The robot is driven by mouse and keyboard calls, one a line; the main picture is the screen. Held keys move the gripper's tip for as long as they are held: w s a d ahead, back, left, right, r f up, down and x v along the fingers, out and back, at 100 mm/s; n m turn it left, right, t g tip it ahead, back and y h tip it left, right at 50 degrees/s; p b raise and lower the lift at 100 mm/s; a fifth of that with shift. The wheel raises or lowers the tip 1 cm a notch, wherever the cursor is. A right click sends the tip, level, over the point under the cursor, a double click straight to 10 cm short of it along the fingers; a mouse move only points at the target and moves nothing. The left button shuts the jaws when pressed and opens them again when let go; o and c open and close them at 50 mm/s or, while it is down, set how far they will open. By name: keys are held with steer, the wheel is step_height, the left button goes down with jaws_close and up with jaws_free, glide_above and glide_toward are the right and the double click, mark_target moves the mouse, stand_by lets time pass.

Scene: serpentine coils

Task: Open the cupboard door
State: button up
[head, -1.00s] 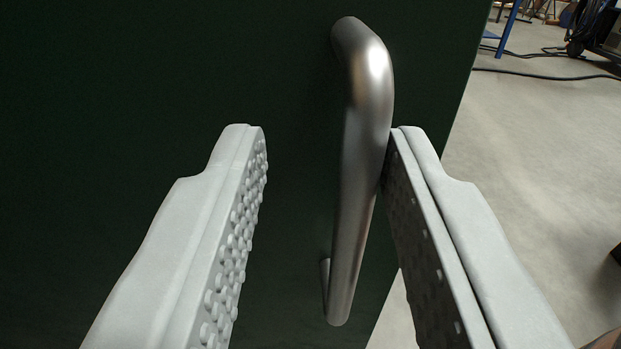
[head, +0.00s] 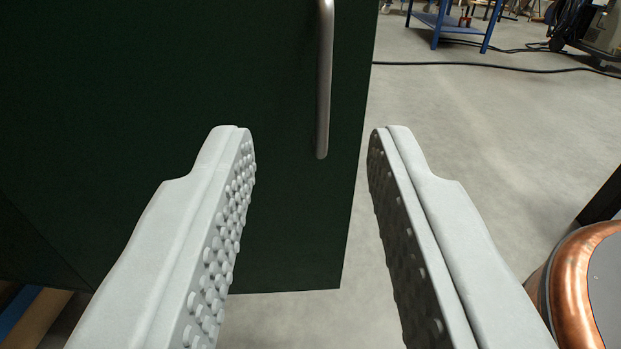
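The cupboard door (head: 150,110) is a dark green panel filling the left and middle of the head view. Its bottom edge and right edge show. A grey metal bar handle (head: 325,90) stands upright near the right edge, at the top of the picture; its upper end is cut off. My gripper (head: 312,130) is open and empty. Its two pale grey fingers with studded pads are apart, nearer to the camera than the door. The lower end of the handle shows between the fingertips, and the handle looks clear of both fingers.
A round copper-rimmed object (head: 575,290) is at the lower right. A blue metal frame (head: 450,20) and a black cable (head: 480,67) are farther back. Blue and wooden pieces (head: 30,315) lie at the lower left. The grey floor (head: 480,130) to the right is mostly open.

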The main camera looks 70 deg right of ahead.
steer(key=shift+v, duration=1.35)
